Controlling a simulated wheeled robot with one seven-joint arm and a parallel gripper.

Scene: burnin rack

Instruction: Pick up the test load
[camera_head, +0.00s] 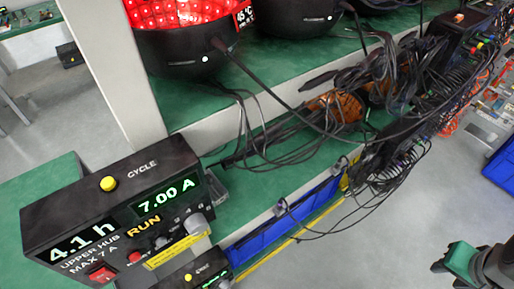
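I cannot tell for sure which thing is the test load. An orange and black object (338,106) lies on the green lower shelf (240,205), partly hidden under tangled black cables (385,95). My gripper (462,262), dark with a green part, shows at the bottom right edge, cut off by the frame. It is over the grey floor, well apart from the shelf and the orange object. Its fingers are not clear enough to tell whether it is open or shut.
A black control box (115,205) at the left reads 4.1 h, 7.00 A, RUN. A second box (190,277) sits below it. Black domes, one lit red (185,20), stand on the upper shelf. Blue bins (290,222) line the shelf front. Grey floor (400,225) is free.

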